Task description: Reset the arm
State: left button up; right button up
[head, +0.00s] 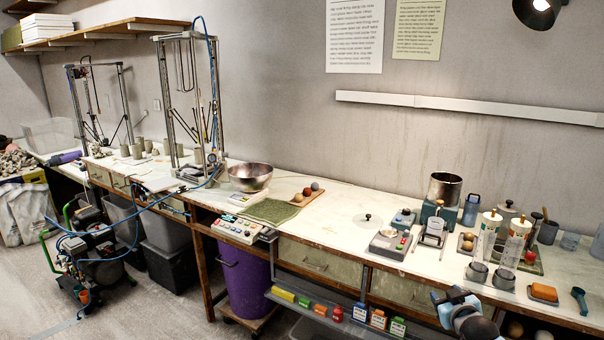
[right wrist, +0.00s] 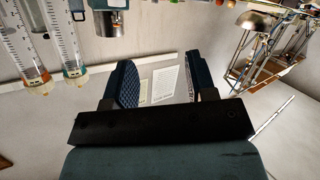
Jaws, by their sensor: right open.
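My right gripper (head: 456,300) shows at the lower right of the head view, in front of the bench's front edge. In the right wrist view my right gripper (right wrist: 158,80) has its two dark blue fingers spread apart, with nothing between them. The wall and its paper sheets show through the gap. My left gripper is not in view.
A long bench (head: 345,222) runs along the wall. Two metal frames stand on its left part, with a steel bowl (head: 250,177) beside the nearer one. Scales, cups and syringes (head: 513,247) crowd the right end. Below hangs a shelf with small coloured boxes (head: 378,318).

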jog(key=s+a+f+g+y+b, duration=0.1)
jog(key=s+a+f+b, duration=0.1)
jog(key=s+a+f, duration=0.45)
jog(key=s+a+f+g+y+b, duration=0.1)
jog(key=s+a+f, duration=0.2)
jog(key=s+f, duration=0.7)
jog(key=s+a+f+g+y+b, duration=0.15)
jog(key=s+a+f, duration=0.35)
jog(key=s, duration=0.6)
pick_arm(q)
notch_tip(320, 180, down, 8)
jog(key=b, duration=0.3)
pick_arm(e)
jog(key=s+a+f+g+p, duration=0.15)
jog(key=s+a, duration=0.25)
jog(key=s, duration=0.9)
pick_arm(q)
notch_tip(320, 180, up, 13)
jog(key=p, duration=1.4)
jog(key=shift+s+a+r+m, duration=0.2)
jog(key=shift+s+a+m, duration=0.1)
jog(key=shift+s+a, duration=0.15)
pick_arm(e)
notch_tip(320, 180, up, 12)
jog(key=t, duration=0.1)
jog(key=shift+s+d+r, duration=0.2)
jog(key=shift+s+d, duration=0.05)
jog(key=shift+d, duration=0.1)
